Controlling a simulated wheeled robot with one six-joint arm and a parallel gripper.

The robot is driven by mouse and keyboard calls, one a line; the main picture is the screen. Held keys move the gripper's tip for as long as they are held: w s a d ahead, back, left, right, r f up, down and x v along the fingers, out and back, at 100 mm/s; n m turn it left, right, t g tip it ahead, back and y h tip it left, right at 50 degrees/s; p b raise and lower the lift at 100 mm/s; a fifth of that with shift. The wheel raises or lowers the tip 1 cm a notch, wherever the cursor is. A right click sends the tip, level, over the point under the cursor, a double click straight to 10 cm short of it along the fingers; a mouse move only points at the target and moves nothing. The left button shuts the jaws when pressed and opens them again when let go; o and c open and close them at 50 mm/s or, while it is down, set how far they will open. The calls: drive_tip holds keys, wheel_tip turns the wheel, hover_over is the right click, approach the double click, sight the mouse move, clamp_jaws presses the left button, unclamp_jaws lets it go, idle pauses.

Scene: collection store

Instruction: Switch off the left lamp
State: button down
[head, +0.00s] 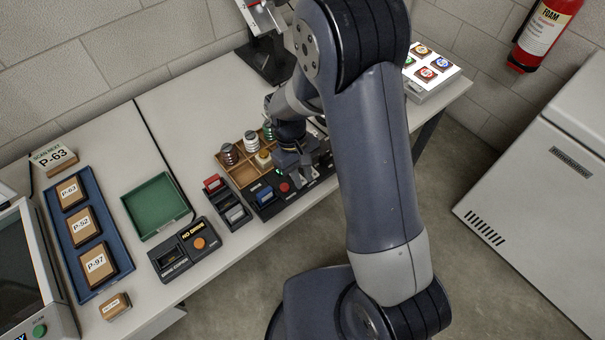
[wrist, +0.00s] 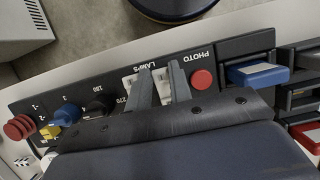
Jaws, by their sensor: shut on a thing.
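A dark control panel (head: 262,208) lies on the bench. In the wrist view the panel (wrist: 215,78) appears upside down, with the printed words LAMPS and PHOTO. Two white lamp switches sit under LAMPS, close to the red button (wrist: 202,80). My gripper (wrist: 162,80) has its grey fingers down on either side of the left lamp switch (wrist: 163,88), the one nearer the red button, and is shut on it. The other lamp switch (wrist: 130,86) is partly hidden by a finger. In the head view my gripper (head: 291,172) is over the panel; the switch positions cannot be read.
A wooden compartment tray (head: 226,161) with several jars stands behind the panel. Blue and red knobs (wrist: 18,128) lie along the panel. A green tray (head: 158,205) and a blue tray (head: 73,190) are to the left. A bright light box (head: 432,87) stands at the right.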

drive_tip(key=c, duration=1.6)
unclamp_jaws()
drive_tip(key=shift+o, duration=0.2)
drive_tip(key=shift+r, duration=0.15)
drive_tip(key=v, duration=1)
drive_tip(key=shift+r, duration=0.25)
drive_tip(key=shift+w, duration=0.1)
drive_tip(key=x, duration=1.1)
drive_tip(key=shift+f, duration=0.1)
drive_tip(key=shift+t+y+b, duration=0.5)
drive_tip(key=shift+t+b, duration=0.2)
drive_tip(key=shift+b, duration=0.15)
